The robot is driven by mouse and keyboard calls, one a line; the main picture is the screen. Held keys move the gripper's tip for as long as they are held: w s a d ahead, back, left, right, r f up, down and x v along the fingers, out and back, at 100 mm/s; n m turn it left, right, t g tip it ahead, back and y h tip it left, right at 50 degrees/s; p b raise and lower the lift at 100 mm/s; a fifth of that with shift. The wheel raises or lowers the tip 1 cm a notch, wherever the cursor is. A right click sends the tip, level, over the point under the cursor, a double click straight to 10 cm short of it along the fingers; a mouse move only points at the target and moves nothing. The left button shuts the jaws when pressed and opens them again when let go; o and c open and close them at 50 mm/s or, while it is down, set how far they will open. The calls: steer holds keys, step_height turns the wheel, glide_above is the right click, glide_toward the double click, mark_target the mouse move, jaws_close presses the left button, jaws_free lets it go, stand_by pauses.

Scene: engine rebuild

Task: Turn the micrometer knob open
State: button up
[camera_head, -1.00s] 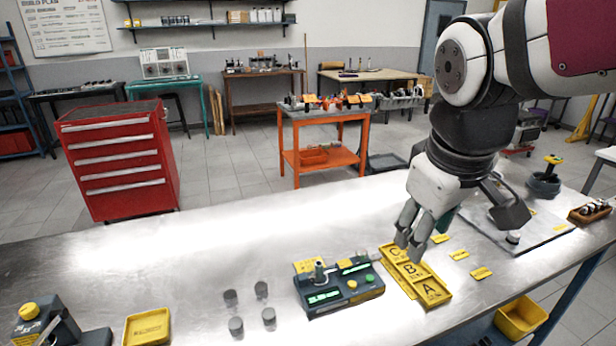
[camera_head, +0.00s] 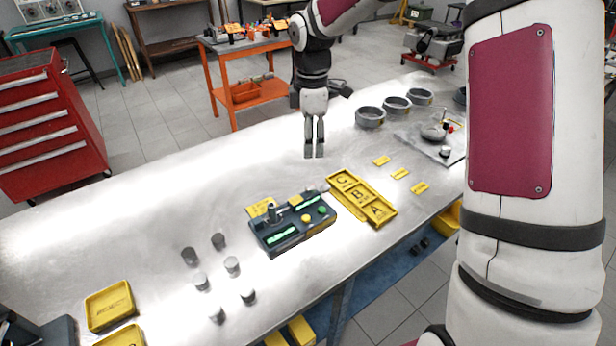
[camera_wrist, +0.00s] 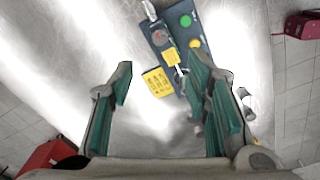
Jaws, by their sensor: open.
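My gripper (camera_head: 314,152) hangs above the steel bench, pointing down, behind the dark gauge unit. In the wrist view its two green-lined fingers (camera_wrist: 165,95) stand wide apart with nothing between them. The dark gauge unit (camera_head: 284,242) has green displays, a short upright post, and a yellow and a green button. It also shows at the top of the wrist view (camera_wrist: 177,14), apart from my fingers. A dark block (camera_head: 30,332) is cut off at the bottom left corner. No knob on it is visible now, and I cannot tell surely which thing is the micrometer.
Several small grey cylinders (camera_head: 218,241) stand left of the gauge unit. A yellow tray (camera_head: 109,304) lies at the left. A yellow A-B-C tray (camera_head: 386,219) lies at the right. Grey rings (camera_head: 370,117) stand farther back. The bench's left middle is clear.

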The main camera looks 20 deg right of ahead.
mark_target(311, 186)
step_height(311, 186, down, 14)
steer(key=shift+r+p, duration=0.15)
steer(key=shift+p, duration=0.75)
jaws_close()
